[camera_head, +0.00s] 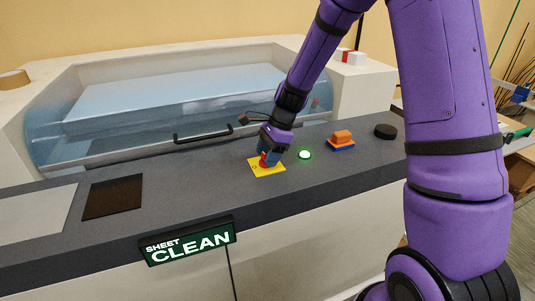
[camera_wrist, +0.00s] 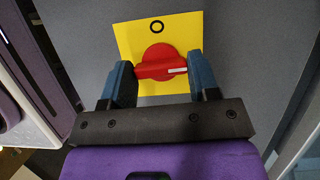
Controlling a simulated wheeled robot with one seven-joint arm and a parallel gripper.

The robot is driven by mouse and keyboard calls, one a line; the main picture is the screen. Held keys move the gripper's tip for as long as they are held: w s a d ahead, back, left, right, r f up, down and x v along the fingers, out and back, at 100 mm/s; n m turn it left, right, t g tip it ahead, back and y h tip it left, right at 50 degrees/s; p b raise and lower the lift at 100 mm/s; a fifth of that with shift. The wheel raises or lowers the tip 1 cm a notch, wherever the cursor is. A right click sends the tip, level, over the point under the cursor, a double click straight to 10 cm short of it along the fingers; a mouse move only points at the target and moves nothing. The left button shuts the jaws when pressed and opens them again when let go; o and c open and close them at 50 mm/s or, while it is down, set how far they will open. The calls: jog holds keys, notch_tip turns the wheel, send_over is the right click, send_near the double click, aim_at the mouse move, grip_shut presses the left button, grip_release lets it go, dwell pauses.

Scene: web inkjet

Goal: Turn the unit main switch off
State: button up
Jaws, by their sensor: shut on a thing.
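The main switch is a red rotary knob (camera_wrist: 160,66) on a yellow plate (camera_wrist: 184,28) set on the grey console top. In the wrist view its raised handle lies crosswise, with a white mark at its right end. A black ring mark (camera_wrist: 156,28) is on the plate above the knob. My gripper (camera_wrist: 162,75) is shut on the handle, with one blue finger at each end. In the head view my gripper (camera_head: 268,156) comes down over the yellow plate (camera_head: 267,170) and covers much of the red knob (camera_head: 264,161).
A lit green-white button (camera_head: 305,154) is right of the plate. Farther right are an orange block on a blue-yellow base (camera_head: 341,139) and a black round knob (camera_head: 386,131). A clear cover with a black handle (camera_head: 203,135) stands behind. A sign (camera_head: 188,241) reads "SHEET CLEAN".

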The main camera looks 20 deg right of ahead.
jog(key=n, duration=0.2)
jog(key=n+g, duration=0.1)
jog(key=n, duration=0.1)
jog(key=shift+w+g, duration=0.15)
jog(key=shift+g, duration=0.15)
jog(key=n, duration=0.2)
jog(key=n+g+h, duration=0.1)
jog(key=n, duration=0.2)
jog(key=shift+w+g, duration=0.1)
jog(key=shift+g, duration=0.2)
jog(key=n+h, duration=0.1)
jog(key=n, duration=0.3)
jog(key=shift+a+g+h, duration=0.15)
jog(key=shift+g+h, duration=0.25)
jog(key=shift+a+n+h, duration=0.1)
jog(key=shift+n+h, duration=0.7)
jog(key=shift+n, duration=1.4)
jog(key=o, duration=0.9)
jog(key=v, duration=1.1)
jog(key=shift+w+f, duration=0.1)
jog(key=shift+w, duration=0.1)
